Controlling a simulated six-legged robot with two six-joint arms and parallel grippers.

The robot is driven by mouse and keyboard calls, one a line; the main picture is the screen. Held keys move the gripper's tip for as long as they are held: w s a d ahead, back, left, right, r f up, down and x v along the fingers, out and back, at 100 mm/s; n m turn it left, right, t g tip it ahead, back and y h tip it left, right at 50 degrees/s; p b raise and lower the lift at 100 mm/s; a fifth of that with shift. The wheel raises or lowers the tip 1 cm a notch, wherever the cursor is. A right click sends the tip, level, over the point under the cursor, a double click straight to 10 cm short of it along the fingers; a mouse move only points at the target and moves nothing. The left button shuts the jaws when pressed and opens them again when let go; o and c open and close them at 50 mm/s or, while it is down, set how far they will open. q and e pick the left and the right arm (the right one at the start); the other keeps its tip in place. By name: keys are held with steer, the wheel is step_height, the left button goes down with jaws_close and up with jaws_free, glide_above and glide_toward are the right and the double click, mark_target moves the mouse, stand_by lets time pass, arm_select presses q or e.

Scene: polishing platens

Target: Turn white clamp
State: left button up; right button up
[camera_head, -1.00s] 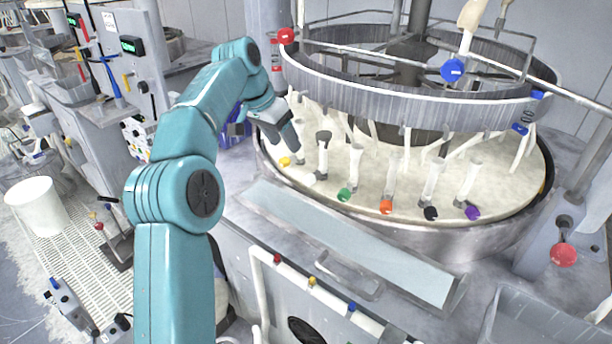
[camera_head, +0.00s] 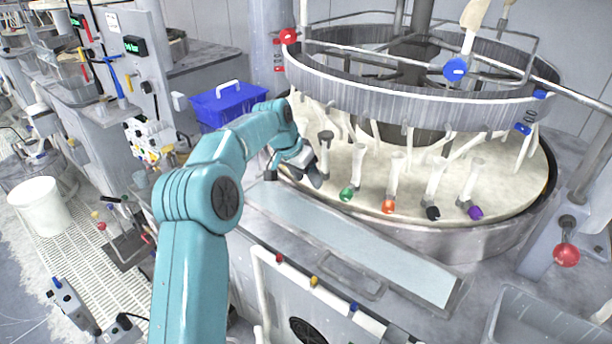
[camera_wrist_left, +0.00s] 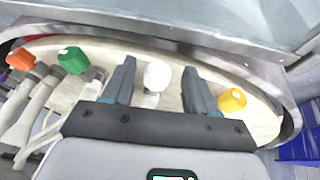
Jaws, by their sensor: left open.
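The white clamp (camera_wrist_left: 157,74) shows in the left wrist view as a white knob between the two dark fingers of my left gripper (camera_wrist_left: 159,64). The fingers stand apart on either side of it, with a visible gap on each side. In the head view my left gripper (camera_head: 305,172) is at the near left rim of the round platen, and the clamp is hidden behind it. The yellow clamp (camera_wrist_left: 232,100) is just right of the right finger in the wrist view. My right gripper is not in view.
The green clamp (camera_head: 346,194), orange clamp (camera_head: 388,206), black clamp (camera_head: 432,213) and purple clamp (camera_head: 475,213) line the platen's near edge. A large ring (camera_head: 420,112) hangs above them. A blue box (camera_head: 228,106) stands behind my left arm.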

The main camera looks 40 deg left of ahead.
arm_select(q)
steer(key=shift+w+d, duration=0.1)
steer(key=shift+d, duration=0.1)
steer(key=c, duration=1.1)
steer(key=shift+o, duration=0.2)
steer(key=shift+a+f+n+h+p, duration=0.1)
steer(key=shift+a+n+h+p, duration=0.15)
steer(key=shift+h+p, duration=0.7)
steer(key=shift+a+n+h+p, duration=0.25)
steer(key=shift+h+p, duration=0.2)
steer(key=shift+h, duration=1)
steer(key=shift+f+h, duration=0.1)
steer(key=shift+h, duration=0.5)
steer(key=o, duration=1.1)
steer(key=shift+c, duration=0.2)
steer(key=shift+d, duration=0.1)
